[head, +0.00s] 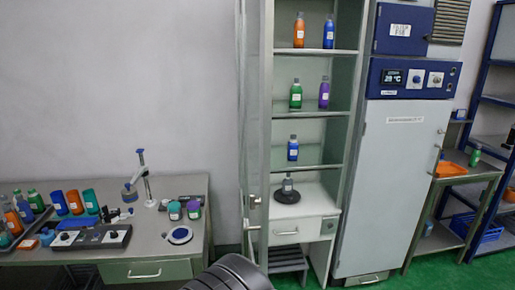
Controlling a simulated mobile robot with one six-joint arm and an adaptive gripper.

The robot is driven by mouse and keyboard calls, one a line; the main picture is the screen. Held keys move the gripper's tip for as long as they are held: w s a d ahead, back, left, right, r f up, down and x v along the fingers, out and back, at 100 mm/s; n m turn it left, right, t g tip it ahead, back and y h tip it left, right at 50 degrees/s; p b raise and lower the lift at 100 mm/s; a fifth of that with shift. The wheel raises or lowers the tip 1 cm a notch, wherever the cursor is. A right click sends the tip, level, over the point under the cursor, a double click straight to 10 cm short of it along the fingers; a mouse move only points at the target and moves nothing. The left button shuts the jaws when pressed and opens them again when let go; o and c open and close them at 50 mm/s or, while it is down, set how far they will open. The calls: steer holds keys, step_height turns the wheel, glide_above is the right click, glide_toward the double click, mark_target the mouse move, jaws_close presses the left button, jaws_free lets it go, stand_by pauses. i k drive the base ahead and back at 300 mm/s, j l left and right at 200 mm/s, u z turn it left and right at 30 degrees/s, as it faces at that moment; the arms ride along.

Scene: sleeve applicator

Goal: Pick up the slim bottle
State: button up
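Several narrow-necked bottles with dark caps and white labels are in view, and I cannot tell which is the slim bottle. In the tall open cabinet stand an orange bottle (299,32), a blue bottle (329,34), a green bottle (295,96), a purple bottle (324,95) and a lower blue bottle (292,150). A grey bottle (288,186) stands upright on a black disc at the cabinet's worktop. A dark rounded part of my arm shows at the bottom edge, well apart from the bottles. My gripper's fingers are not in view.
A steel bench (150,231) on the left holds coloured sleeves, bottles, a control box (92,237) and a small stand (144,177). A grey oven (400,175) and a side table with an orange tray (450,169) stand right.

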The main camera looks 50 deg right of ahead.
mark_target(298, 34)
steer(key=z, duration=1.35)
steer(key=i+l, duration=0.3)
steer(key=i+l+u, duration=0.15)
steer(key=i+l, duration=0.4)
steer(key=l, duration=0.2)
steer(key=i+l+u, duration=0.15)
steer(key=i+l, duration=0.35)
steer(key=l, duration=0.25)
steer(key=i+l+u, duration=0.1)
steer(key=i+l, duration=0.15)
steer(key=l, duration=0.15)
steer(key=i+l+u, duration=0.1)
steer(key=i+l, duration=0.15)
steer(key=l, duration=0.15)
